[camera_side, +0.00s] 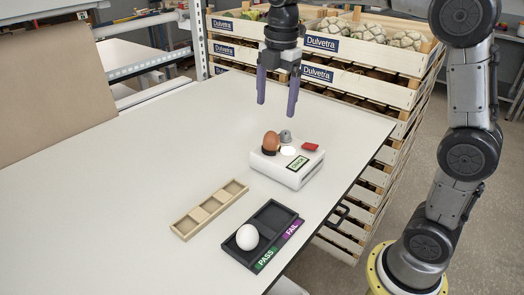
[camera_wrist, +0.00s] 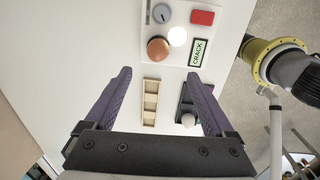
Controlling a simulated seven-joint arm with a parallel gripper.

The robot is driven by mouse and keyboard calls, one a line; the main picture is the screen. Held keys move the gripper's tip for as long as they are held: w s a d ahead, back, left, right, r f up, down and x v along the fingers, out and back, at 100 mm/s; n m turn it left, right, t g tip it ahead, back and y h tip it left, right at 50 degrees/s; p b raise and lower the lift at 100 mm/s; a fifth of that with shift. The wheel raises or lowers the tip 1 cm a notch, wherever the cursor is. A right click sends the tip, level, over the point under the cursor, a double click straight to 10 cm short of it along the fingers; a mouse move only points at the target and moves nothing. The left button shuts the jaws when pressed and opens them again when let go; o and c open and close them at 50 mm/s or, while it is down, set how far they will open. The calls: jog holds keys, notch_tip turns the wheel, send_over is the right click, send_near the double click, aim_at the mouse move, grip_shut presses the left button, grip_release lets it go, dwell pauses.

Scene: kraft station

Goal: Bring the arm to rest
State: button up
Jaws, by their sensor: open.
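My gripper (camera_side: 277,97) is open and empty, held above the white table (camera_side: 120,180). It is higher than the white tester box (camera_side: 290,177) and apart from it. A brown egg (camera_side: 271,141) stands on the box in a dark holder, beside a grey knob, a bright round light, a red button and a display reading CRACK. A white egg (camera_side: 247,237) lies in the PASS compartment of the dark tray (camera_side: 288,236); the FAIL compartment is empty. In the wrist view, the two purple fingers (camera_wrist: 160,100) stand wide apart with nothing between them.
An empty wooden tray (camera_side: 208,209) with several compartments lies left of the dark tray. Stacked wooden crates (camera_side: 330,77) stand behind the table. A brown board (camera_side: 50,90) stands at the far left. The table's left part is clear.

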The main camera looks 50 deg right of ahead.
jog(key=s+a+r+m+t, duration=0.2)
jog(key=s+r+m, duration=0.1)
jog(key=s, duration=1)
jog(key=s+f+m+t, duration=0.2)
jog(key=s+f+m, duration=0.7)
jog(key=m, duration=0.6)
jog(key=shift+a+f+t, duration=0.2)
jog(key=shift+a+t, duration=0.1)
jog(key=shift+t, duration=0.1)
